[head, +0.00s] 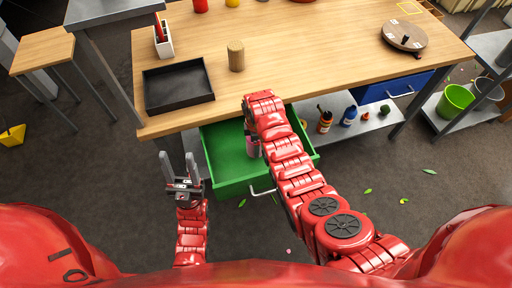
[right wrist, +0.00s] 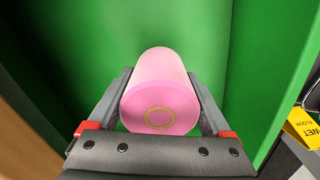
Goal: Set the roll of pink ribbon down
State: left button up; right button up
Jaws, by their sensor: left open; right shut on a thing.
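The roll of pink ribbon (right wrist: 160,90) sits between the fingers of my right gripper (right wrist: 160,105), with its round end toward the right wrist camera. In the head view only a small part of the pink roll (head: 253,147) shows, beside my right arm. My right gripper is shut on the roll, over or inside the open green drawer (head: 237,187). I cannot tell whether the roll touches the drawer floor. My left gripper (head: 179,165) is open and empty, left of the drawer.
The wooden table (head: 300,50) holds a black tray (head: 178,85), a wooden cylinder (head: 236,56) and a round turntable (head: 404,38). A shelf under the table carries bottles (head: 349,115). A yellow sign (right wrist: 302,125) shows at the right in the right wrist view.

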jog(key=shift+f, duration=1.95)
jog(key=shift+f, duration=0.15)
jog(key=o, duration=1.2)
jog(key=shift+r, duration=0.25)
notch_tip(320, 180, up, 12)
jog(key=shift+f, duration=0.1)
